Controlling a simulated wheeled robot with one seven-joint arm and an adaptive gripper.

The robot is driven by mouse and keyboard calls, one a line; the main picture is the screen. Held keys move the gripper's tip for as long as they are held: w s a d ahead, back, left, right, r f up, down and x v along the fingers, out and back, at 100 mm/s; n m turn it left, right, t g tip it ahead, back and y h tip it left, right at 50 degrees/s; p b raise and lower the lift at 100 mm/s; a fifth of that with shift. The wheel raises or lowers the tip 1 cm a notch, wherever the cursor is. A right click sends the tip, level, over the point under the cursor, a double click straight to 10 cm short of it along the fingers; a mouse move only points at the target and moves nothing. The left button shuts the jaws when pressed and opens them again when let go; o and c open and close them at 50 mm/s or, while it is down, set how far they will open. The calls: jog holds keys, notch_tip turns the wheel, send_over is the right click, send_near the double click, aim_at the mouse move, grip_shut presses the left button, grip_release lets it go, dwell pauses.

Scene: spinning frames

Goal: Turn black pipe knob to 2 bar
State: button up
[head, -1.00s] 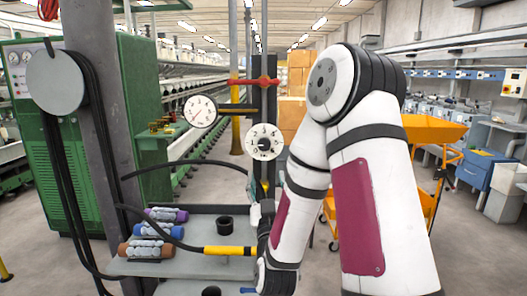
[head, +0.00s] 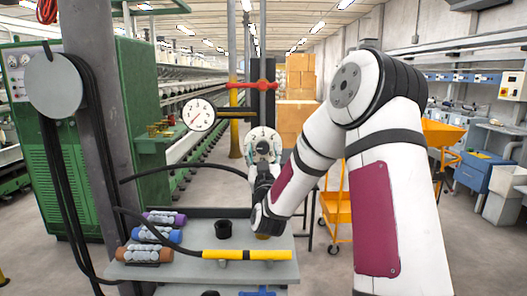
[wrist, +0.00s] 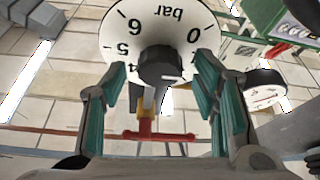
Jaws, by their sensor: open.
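The black knob (wrist: 160,66) sits at the centre of a white round dial (wrist: 150,30) marked in bar, which appears upside down in the wrist view. The digits 0, 4, 5 and 6 show; the knob's exact setting is unclear. My gripper (wrist: 163,100) is open, with a teal-padded finger on each side of the knob and gaps between. In the head view my gripper (head: 264,152) covers much of the dial (head: 263,133). A white pressure gauge with a red needle (head: 199,115) is to its left; its reading is too small to tell.
A red valve handle (head: 252,85) is above the dial. A grey post with black hoses (head: 95,150) stands left.

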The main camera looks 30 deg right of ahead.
jog(key=shift+w+d, duration=0.1)
jog(key=shift+c, duration=0.6)
jog(key=c, duration=1.1)
jog(key=shift+o, duration=0.2)
jog(key=shift+m, duration=0.5)
jog(key=m+g+h+b, duration=0.1)
jog(key=m, duration=0.2)
jog(key=m+g+h+b, duration=0.1)
jog(key=m+h+b, duration=0.1)
jog(key=m, duration=0.1)
jog(key=shift+w, duration=0.15)
jog(key=shift+m+g+h+b, duration=0.4)
jog(key=shift+m+g+b, duration=0.3)
jog(key=shift+m, duration=0.75)
jog(key=shift+m+g+h+b, duration=0.4)
jog(key=shift+m+g+b, duration=0.25)
jog(key=shift+m, duration=0.8)
jog(key=shift+r, duration=0.1)
